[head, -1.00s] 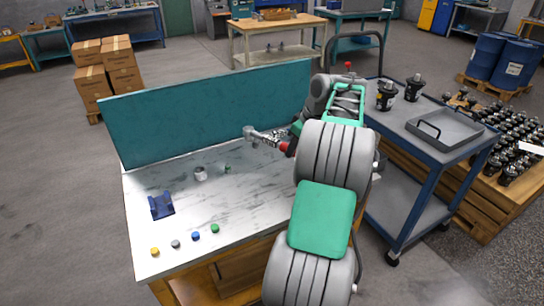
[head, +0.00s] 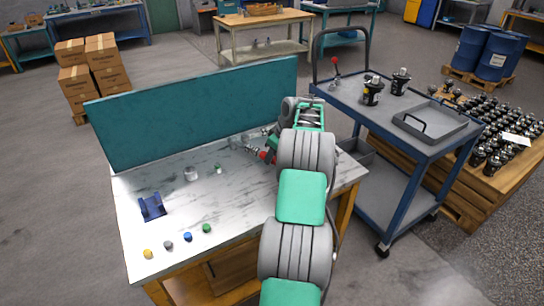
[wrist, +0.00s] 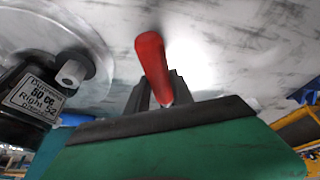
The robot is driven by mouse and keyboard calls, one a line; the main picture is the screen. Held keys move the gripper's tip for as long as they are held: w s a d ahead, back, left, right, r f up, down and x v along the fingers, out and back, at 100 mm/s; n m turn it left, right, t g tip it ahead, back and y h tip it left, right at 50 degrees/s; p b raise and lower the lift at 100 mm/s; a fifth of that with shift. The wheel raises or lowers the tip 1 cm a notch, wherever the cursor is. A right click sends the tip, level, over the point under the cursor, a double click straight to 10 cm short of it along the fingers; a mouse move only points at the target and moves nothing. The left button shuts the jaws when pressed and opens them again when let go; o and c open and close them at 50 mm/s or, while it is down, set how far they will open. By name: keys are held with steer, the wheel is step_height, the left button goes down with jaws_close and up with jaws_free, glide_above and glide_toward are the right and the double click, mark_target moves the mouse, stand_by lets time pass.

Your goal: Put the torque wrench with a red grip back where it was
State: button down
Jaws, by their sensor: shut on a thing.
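The torque wrench's red grip (head: 264,155) shows at the end of my arm in the head view, above the back right of the marble-topped bench (head: 215,205). Metal parts extend left from it, close to the teal back panel. In the wrist view the red grip (wrist: 150,55) sticks up from between the dark fingers of my gripper (wrist: 158,92), which is shut on it. The rest of the wrench is hidden in that view. I cannot tell whether the wrench touches the bench.
A black labelled motor (wrist: 40,100) with a metal flange is close at left in the wrist view. A teal panel (head: 195,110) bounds the bench's back. A blue holder (head: 152,207) and small coloured caps lie left. A blue cart (head: 430,140) stands right.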

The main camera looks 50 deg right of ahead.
steer(key=c, duration=1.1)
jaws_free()
steer(key=a+p+v, duration=0.1)
steer(key=p+v, duration=0.1)
steer(key=v, duration=1)
steer(key=w+a+r, duration=0.3)
steer(key=a, duration=1)
steer(key=w+a+r, duration=0.2)
steer(key=a+r, duration=0.1)
steer(key=a, duration=1.1)
steer(key=s+a+f, duration=0.3)
steer(key=s+a, duration=0.6)
steer(key=a, duration=0.1)
steer(key=s+a+f+m+g, duration=0.1)
steer(key=s+a+f, duration=0.3)
steer(key=s+a, duration=0.5)
steer(key=shift+a+h, duration=0.3)
steer(key=shift+a, duration=0.2)
